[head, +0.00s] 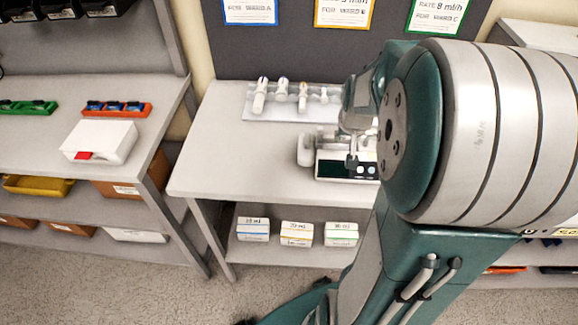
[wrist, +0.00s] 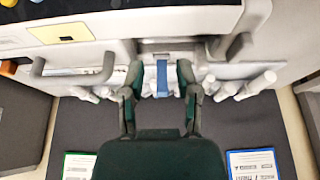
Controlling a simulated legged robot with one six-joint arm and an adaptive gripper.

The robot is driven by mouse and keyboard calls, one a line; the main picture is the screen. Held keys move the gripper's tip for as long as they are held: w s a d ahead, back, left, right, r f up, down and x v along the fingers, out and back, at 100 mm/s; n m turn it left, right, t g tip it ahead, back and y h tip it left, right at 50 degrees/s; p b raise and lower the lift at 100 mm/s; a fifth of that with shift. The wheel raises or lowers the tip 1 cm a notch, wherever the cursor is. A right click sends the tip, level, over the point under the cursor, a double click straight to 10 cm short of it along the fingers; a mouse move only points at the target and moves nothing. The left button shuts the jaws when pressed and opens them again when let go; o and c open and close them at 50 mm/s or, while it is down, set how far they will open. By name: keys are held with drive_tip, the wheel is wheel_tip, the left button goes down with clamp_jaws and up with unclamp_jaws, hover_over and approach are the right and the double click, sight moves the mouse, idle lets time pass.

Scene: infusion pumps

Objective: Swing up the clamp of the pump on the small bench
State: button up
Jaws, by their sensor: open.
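The pump (head: 345,171) stands on the small bench (head: 235,150), with its panel and dark screen toward the front. My arm hides part of it on the right. In the wrist view the pump's body (wrist: 115,28) fills the top. A blue piece, seemingly on the clamp (wrist: 162,78), shows between my finger tips. My gripper (wrist: 160,85) is open, with one finger on each side of that piece. I cannot tell whether either finger touches it. In the head view my gripper (head: 357,150) is above the pump and partly hidden.
Behind the pump, a pale tray (head: 310,115) holds several white syringes. Cards hang on the dark back panel (head: 300,60). A left bench bears a white box (head: 99,141) and an orange rack (head: 117,109). Small boxes (head: 296,233) sit on the lower shelf. The small bench's left part is clear.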

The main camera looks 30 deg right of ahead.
drive_tip(key=v, duration=0.6)
drive_tip(key=shift+r, duration=0.1)
drive_tip(key=s+a+r+n, duration=0.1)
drive_tip(key=s+a+n, duration=0.1)
drive_tip(key=a, duration=0.4)
drive_tip(key=s+a+r+n+t+y, duration=0.1)
drive_tip(key=s+a+r, duration=0.1)
drive_tip(key=a, duration=0.5)
drive_tip(key=s+a+r+n+y, duration=0.1)
drive_tip(key=s+a+r+n, duration=0.1)
drive_tip(key=s+a, duration=0.2)
drive_tip(key=shift+a+n+t, duration=0.3)
drive_tip(key=shift+a, duration=1.05)
drive_tip(key=shift+s+r, duration=0.1)
drive_tip(key=shift+r, duration=0.05)
drive_tip(key=shift+s+a+n, duration=0.4)
drive_tip(key=shift+s+a, duration=0.55)
drive_tip(key=shift+s, duration=0.05)
